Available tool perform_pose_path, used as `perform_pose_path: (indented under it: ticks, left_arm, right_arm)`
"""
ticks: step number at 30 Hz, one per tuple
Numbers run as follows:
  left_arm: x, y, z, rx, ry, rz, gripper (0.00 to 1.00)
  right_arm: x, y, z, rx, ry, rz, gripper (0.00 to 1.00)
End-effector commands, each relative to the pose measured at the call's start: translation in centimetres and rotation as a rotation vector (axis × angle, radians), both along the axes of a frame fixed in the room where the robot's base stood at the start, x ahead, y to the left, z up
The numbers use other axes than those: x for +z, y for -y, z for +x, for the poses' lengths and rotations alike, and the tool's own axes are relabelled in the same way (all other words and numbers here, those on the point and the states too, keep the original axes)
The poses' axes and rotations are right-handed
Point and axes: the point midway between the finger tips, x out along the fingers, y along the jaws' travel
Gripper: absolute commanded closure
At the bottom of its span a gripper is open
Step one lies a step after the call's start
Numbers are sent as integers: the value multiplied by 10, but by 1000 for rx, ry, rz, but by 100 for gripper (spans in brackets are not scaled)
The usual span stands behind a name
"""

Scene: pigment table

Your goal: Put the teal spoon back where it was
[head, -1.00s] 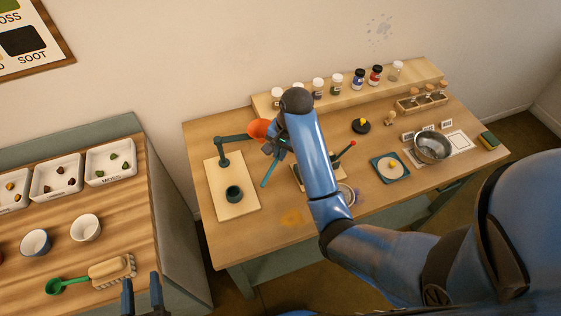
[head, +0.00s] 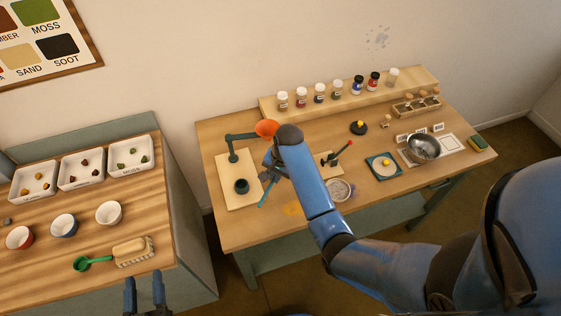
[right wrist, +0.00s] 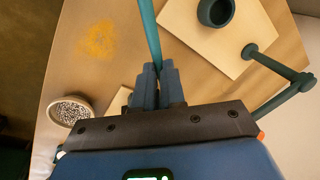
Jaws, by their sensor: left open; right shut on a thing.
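The teal spoon (head: 267,194) is held in my right gripper (head: 275,166), above the left part of the pigment table (head: 235,226), beside the pale board. In the right wrist view its thin teal shaft (right wrist: 149,32) runs up from between the closed fingers (right wrist: 158,72) and leaves the top edge. I cannot make out the spoon's bowl end. A dark teal cup (head: 241,186) stands on the pale board (head: 224,168), left of the spoon. My left gripper (head: 145,290) is open and empty in front of the left counter.
A teal jointed arm with an orange head (head: 266,128) stands close behind my right gripper. A bowl of speckled grit (head: 340,190) and an orange stain (head: 293,209) lie to the right. Jars (head: 319,93) line the back shelf. A green scoop (head: 90,263) lies on the left counter.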

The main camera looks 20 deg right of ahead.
Motion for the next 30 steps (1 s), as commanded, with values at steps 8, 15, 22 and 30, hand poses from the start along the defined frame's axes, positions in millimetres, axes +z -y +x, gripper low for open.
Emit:
perform_pose_path:
  ticks: [8, 15, 22, 30]
  left_arm:
    - [-1, -6, -18, 0, 4, -1, 51]
    - [-16, 0, 1, 0, -11, 3, 51]
    - [-34, -3, -9, 0, -3, 1, 51]
    - [-60, -4, -11, 0, -2, 1, 51]
  right_arm:
    - [-21, -6, -3, -17, 6, -2, 100]
    - [-42, -1, 14, -18, -10, 4, 100]
    - [-56, -3, 6, -18, -2, 2, 100]
    - [-80, -4, 5, -18, -1, 1, 100]
